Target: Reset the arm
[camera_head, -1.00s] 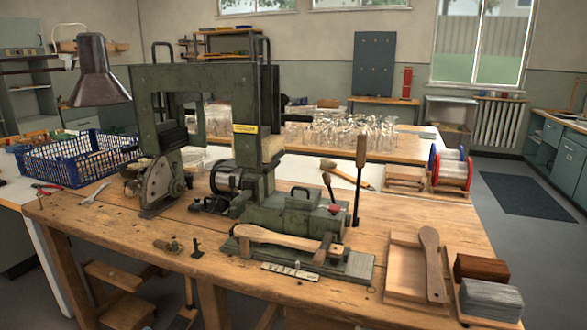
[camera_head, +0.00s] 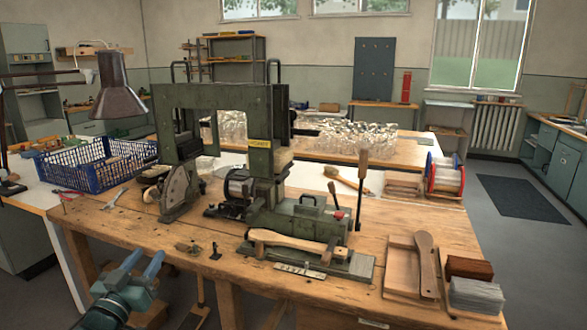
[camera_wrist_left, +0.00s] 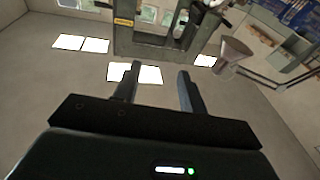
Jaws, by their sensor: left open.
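My left gripper (camera_head: 147,258) is at the lower left of the head view, in front of the workbench's (camera_head: 90,212) near left edge. Its two blue-grey fingers are apart, with nothing between them. In the left wrist view the gripper (camera_wrist_left: 158,70) is also open and empty. The green tufting machine (camera_head: 210,96) stands on the bench, clear of the gripper. It also shows at the top of the left wrist view (camera_wrist_left: 150,42). A wooden brush body (camera_head: 292,243) lies on the machine's front fixture. My right gripper is not in view.
A blue crate (camera_head: 92,178) and a lamp (camera_head: 116,100) are at the left. A wooden tray (camera_head: 402,270) with a paddle-shaped piece (camera_head: 425,262) lies at the right, beside brown (camera_head: 470,268) and grey (camera_head: 477,295) bristle blocks. Small metal parts lie near the bench's front edge.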

